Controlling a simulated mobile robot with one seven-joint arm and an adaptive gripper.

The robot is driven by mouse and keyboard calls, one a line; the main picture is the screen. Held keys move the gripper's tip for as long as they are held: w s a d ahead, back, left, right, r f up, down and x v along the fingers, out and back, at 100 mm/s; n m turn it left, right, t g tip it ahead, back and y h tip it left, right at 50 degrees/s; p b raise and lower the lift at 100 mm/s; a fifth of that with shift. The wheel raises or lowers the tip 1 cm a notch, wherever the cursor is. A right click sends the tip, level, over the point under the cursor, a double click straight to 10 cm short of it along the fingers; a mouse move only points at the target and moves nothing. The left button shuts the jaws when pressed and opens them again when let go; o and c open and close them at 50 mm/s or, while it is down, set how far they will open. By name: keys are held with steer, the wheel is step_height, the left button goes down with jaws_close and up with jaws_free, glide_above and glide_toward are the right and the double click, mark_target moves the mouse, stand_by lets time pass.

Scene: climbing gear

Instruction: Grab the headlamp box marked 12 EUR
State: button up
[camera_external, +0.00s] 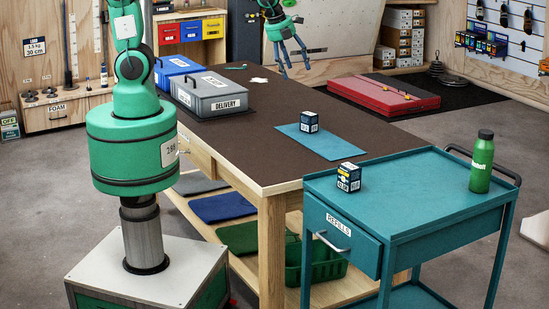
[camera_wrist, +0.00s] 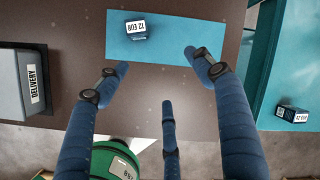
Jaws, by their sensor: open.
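A small dark blue box (camera_external: 309,122) stands on the blue mat (camera_external: 328,147) on the brown table. In the wrist view this box (camera_wrist: 136,31) shows a white label that reads 12 EUR. A second small dark box (camera_external: 349,177) stands on the teal cart; it shows at the right in the wrist view (camera_wrist: 292,114), its label too small to read surely. My gripper (camera_external: 294,66) is open and empty, in the air above the table. In the wrist view its blue fingers (camera_wrist: 157,61) are spread, with the 12 EUR box beyond their tips, apart from them.
A grey DELIVERY case (camera_external: 211,94) and a blue case (camera_external: 178,68) stand at the table's left end. A green bottle (camera_external: 482,163) stands on the teal cart (camera_external: 420,198). A red folded pad (camera_external: 383,95) lies beyond the table. The brown tabletop around the mat is clear.

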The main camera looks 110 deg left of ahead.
mark_target(308, 114)
steer(key=w+a+f+m+g+p, duration=0.1)
steer(key=a+f+m+p, duration=0.1)
steer(key=a+f+m, duration=0.5)
step_height(308, 114, down, 4)
steer(key=a, duration=0.3)
steer(key=shift+w+f, duration=0.15)
steer(key=shift+b+x, duration=1.25)
steer(key=shift+x, duration=3)
steer(key=shift+b+x, duration=1.25)
steer(key=shift+x, duration=1.4)
steer(key=shift+d, duration=0.1)
